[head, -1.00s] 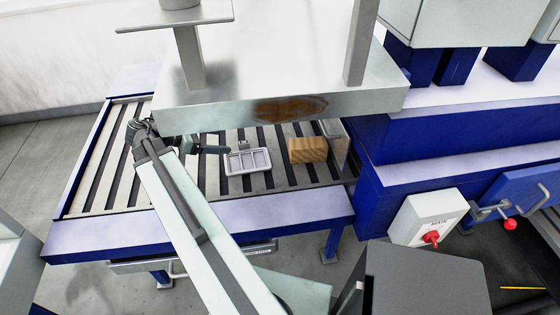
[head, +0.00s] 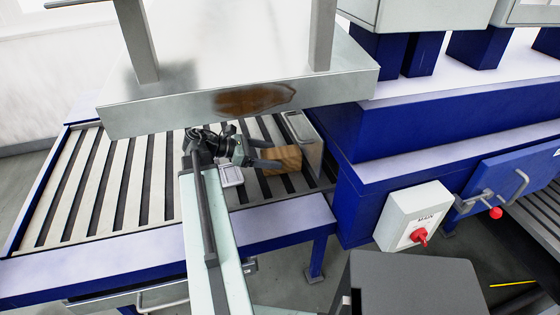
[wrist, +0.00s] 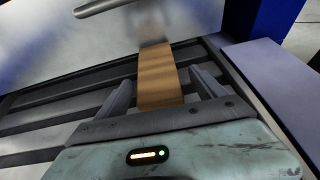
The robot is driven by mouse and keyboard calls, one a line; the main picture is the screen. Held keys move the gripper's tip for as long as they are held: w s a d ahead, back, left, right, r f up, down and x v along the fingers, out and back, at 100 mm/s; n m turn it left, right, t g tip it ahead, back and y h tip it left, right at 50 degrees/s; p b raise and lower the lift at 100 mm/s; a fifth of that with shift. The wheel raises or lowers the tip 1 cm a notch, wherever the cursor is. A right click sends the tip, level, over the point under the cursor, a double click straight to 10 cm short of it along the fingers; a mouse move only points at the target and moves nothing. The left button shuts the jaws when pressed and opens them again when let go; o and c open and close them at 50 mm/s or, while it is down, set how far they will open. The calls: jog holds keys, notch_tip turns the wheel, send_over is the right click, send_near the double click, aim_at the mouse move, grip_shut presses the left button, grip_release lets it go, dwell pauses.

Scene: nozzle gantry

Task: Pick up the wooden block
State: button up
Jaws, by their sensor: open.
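The wooden block (head: 283,159) lies on the slatted conveyor bed, under the front edge of the steel gantry plate. My gripper (head: 249,154) is at the block's left end in the head view and hides part of it. In the wrist view the block (wrist: 159,78) lies between the two grey fingers of my gripper (wrist: 161,85), which are open on either side. A gap shows on both sides of the block there. I cannot tell how deep between the fingers it sits.
A metal bin (head: 306,140) stands close on the block's right. The steel plate (head: 150,118) hangs low over the bed. A blue rail (head: 285,219) edges the front.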

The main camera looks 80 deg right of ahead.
aim_at(280, 156)
jog(key=b+x, duration=0.1)
jog(key=x, duration=0.3)
jog(key=shift+d+f, duration=0.1)
jog(key=shift+d, duration=0.05)
jog(key=shift+w, duration=0.1)
grip_shut()
jog(key=shift+r+p, duration=0.4)
jog(key=shift+r, duration=0.15)
notch_tip(280, 156, up, 3)
jog(key=p, duration=0.3)
jog(key=w+a, duration=0.2)
jog(key=w, duration=0.3)
jog(key=w+a, duration=0.2)
jog(key=w, duration=0.4)
jog(key=w+a, duration=0.2)
jog(key=w, duration=0.3)
jog(key=shift+w+a+f, duration=0.2)
jog(key=shift+w+a, duration=0.15)
